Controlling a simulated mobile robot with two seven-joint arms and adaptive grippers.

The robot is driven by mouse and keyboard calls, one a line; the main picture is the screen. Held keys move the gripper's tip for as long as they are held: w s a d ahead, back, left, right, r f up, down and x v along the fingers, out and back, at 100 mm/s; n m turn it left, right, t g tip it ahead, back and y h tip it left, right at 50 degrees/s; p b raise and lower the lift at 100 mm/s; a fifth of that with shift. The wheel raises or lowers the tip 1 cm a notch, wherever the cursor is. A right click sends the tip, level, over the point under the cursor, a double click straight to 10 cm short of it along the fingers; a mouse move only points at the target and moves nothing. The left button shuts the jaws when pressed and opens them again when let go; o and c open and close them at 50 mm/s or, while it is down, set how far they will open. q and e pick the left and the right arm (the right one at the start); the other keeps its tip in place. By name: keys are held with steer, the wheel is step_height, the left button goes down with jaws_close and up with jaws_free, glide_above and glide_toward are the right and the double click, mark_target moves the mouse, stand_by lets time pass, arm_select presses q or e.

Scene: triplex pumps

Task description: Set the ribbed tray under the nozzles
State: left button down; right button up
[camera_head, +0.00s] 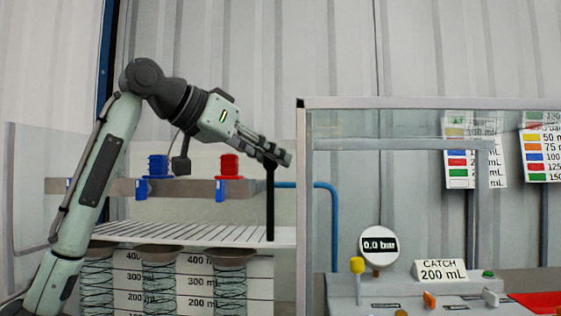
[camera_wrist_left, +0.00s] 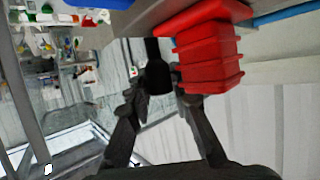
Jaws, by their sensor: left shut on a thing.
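The white ribbed tray (camera_head: 190,233) lies level in the head view, below the grey bar with the blue nozzles (camera_head: 141,189) (camera_head: 221,190) and above the cylinders. A black upright handle (camera_head: 270,205) rises at its right end. My left gripper (camera_head: 280,156) is shut on the top of this handle. In the left wrist view the black handle (camera_wrist_left: 157,72) shows between the fingers, with the red ribbed block (camera_wrist_left: 208,50) close by. Whether the tray rests on anything is unclear. My right gripper is not in view.
A blue block (camera_head: 157,165) and a red block (camera_head: 229,165) sit on the bar. Several coil-wrapped cylinders (camera_head: 160,285) stand below, before a graduated board. A clear framed enclosure (camera_head: 303,200) stands at the right, close to the handle, with a gauge (camera_head: 378,245) and control panel.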

arm_select(q)
steer(key=s, duration=0.7)
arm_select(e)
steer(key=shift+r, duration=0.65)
arm_select(q)
steer(key=shift+s+f+b, duration=0.1)
steer(key=shift+b, duration=0.2)
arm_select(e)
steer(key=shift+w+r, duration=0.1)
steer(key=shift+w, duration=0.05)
arm_select(q)
steer(key=c, duration=1.3)
jaws_free()
steer(key=shift+s, duration=0.2)
steer(key=shift+c, duration=0.2)
steer(key=shift+w, duration=0.1)
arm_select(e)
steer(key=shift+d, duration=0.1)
